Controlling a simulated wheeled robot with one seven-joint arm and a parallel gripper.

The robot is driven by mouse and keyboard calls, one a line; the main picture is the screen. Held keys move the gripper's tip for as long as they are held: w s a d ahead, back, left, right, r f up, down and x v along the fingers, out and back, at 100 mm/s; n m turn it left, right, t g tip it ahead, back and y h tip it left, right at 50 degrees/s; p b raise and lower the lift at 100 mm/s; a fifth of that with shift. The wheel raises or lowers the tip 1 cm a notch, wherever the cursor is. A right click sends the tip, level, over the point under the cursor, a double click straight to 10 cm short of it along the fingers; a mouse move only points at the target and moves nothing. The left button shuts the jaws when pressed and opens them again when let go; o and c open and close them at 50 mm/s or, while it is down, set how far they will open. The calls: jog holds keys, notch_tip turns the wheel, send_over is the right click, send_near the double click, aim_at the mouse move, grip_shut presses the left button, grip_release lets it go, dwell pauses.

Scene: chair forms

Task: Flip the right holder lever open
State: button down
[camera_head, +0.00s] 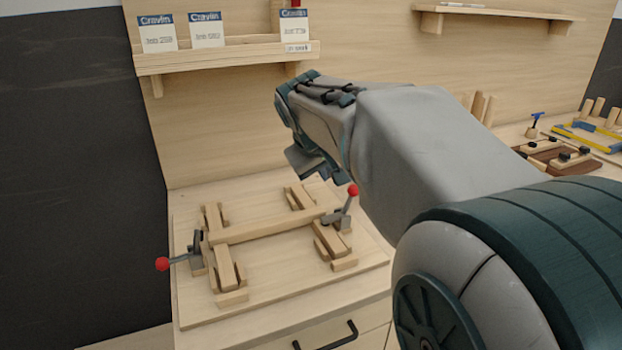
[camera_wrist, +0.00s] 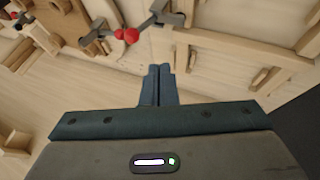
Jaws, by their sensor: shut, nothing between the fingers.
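The right holder lever (camera_head: 346,205) stands up from its clamp at the right of the wooden frame, with a red ball on top. The left holder lever (camera_head: 180,260) points out to the left, near level, also with a red ball. In the wrist view two red balls (camera_wrist: 131,35) on grey levers show close together beyond the fingers. I cannot tell which ball is which there. My gripper (camera_wrist: 161,68) is shut and empty, its two fingers side by side, apart from the levers. In the head view it hangs above and behind the frame, its fingertips not clear.
The frame of wooden bars (camera_head: 265,227) lies on a board (camera_head: 290,285) on the bench. A shelf (camera_head: 225,56) with labelled cards is on the back wall. A drawer handle (camera_head: 325,340) is below. Further fixtures (camera_head: 565,155) stand at the far right.

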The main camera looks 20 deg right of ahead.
jog(key=w+d+f, duration=0.5)
jog(key=d+f, duration=0.2)
jog(key=f, duration=0.2)
jog(key=shift+w+d+p, duration=0.15)
jog(key=shift+p, duration=0.15)
jog(key=shift+r+p, duration=0.1)
jog(key=shift+p, duration=0.25)
